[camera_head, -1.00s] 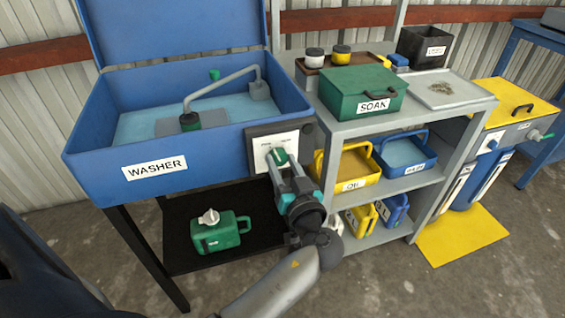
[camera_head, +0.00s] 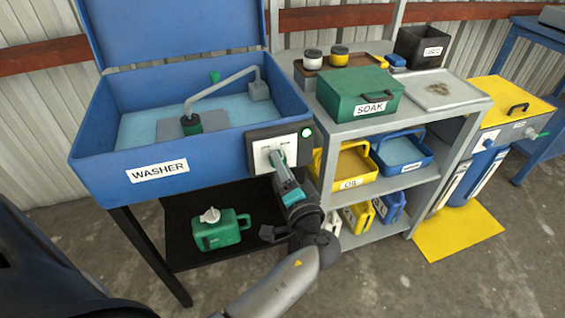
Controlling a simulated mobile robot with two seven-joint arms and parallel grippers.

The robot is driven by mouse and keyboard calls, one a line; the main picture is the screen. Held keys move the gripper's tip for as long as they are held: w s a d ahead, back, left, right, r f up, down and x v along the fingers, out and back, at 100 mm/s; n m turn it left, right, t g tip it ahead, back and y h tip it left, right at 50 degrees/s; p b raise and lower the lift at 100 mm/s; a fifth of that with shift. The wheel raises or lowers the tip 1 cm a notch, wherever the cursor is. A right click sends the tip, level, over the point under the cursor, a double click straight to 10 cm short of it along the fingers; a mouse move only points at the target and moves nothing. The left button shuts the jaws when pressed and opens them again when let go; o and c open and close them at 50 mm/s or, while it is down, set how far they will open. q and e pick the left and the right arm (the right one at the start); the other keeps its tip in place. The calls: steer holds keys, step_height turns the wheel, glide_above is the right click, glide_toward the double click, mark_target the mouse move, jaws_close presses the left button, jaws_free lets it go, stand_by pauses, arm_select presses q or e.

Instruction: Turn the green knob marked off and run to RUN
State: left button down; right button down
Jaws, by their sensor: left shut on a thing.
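The green knob (camera_head: 278,158) sits on a white plate on the dark control box at the front right of the blue washer (camera_head: 90,172). The plate carries small lettering, too small to read surely. My left gripper (camera_head: 281,165) is shut on the knob, its arm coming up from below. The gripper hides part of the knob, and its exact pointer direction is hard to tell. A round lamp (camera_head: 307,132) at the box's upper right is lit pale green. My right gripper is not in view.
A grey shelf (camera_head: 400,119) with a green SOAK box (camera_head: 345,92), yellow and blue bins stands close to the right of my arm. A green can (camera_head: 215,236) rests on the black lower shelf. The washer lid is open.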

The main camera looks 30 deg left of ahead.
arm_select(q)
steer(key=shift+w+r+m, duration=0.1)
steer(key=shift+r+m, duration=0.05)
steer(key=shift+m, duration=0.55)
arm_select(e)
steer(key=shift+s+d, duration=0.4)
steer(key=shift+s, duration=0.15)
arm_select(q)
steer(key=shift+c, duration=1.7)
jaws_free()
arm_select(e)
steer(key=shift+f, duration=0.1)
